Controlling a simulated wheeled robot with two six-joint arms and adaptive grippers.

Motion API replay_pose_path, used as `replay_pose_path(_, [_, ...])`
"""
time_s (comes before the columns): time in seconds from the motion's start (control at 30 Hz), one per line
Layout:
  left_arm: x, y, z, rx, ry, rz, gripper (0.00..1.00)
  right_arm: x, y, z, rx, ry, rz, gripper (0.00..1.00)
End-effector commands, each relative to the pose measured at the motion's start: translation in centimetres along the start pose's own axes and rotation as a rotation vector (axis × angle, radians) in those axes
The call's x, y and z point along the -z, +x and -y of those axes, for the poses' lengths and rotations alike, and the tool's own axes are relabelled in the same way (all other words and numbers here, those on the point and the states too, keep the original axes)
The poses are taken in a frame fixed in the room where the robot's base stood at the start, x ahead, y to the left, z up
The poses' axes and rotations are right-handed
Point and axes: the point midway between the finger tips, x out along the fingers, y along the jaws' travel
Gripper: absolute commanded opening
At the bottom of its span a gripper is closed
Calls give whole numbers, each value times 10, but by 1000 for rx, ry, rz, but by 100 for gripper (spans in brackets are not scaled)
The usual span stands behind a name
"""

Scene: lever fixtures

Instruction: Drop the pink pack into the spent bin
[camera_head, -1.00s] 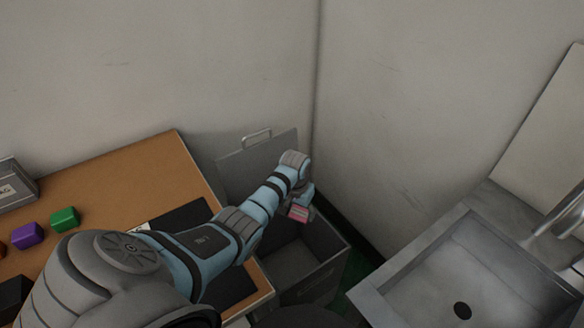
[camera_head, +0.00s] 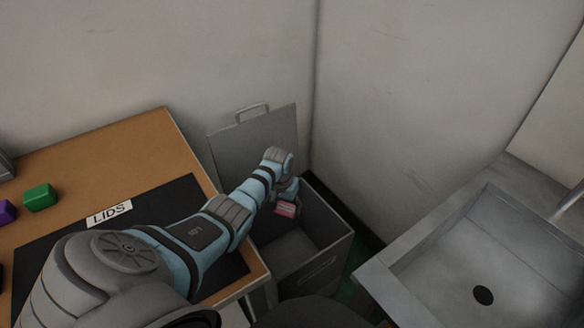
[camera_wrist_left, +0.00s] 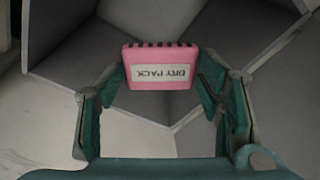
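The pink pack (camera_head: 285,209) is held by my left gripper (camera_head: 287,198), whose arm reaches out from the left. In the left wrist view the pack (camera_wrist_left: 160,68), lettered "DRY PACK" and upside down, is pinched between the two green fingertips. A grey open-topped bin (camera_head: 319,273) stands below the pack, its hinged lid (camera_head: 252,142) raised against the wall. The pack appears over the bin's opening near its far left part; its exact height is unclear. The lettering on the bin's front is too dim to read. My right gripper is not in view.
A brown table (camera_head: 120,150) stands left of the bin, with a black mat (camera_head: 160,205) labelled "LIDS", a green block (camera_head: 40,197) and a purple block (camera_head: 6,213). A grey sink (camera_head: 440,270) is at the right. Walls close the corner behind.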

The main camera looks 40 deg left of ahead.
Motion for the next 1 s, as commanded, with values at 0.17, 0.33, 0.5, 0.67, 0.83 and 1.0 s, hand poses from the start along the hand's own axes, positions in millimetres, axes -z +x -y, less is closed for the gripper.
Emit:
replay_pose_path(0.17, [0,0,0,0,0,0,81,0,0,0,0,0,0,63])
replay_pose_path(0.33, [0,0,0,0,0,0,81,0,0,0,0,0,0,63])
replay_pose_path(0.5, [1,-7,0,0,-1,-2,81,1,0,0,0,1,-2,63])
replay_pose_path(0.67, [2,-40,1,1,2,-6,81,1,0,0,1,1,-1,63])
replay_pose_path(0.83, [1,-89,1,2,1,-5,81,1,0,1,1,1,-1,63])
replay_pose_path(1.0, [0,-116,0,0,1,-1,81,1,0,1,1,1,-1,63])
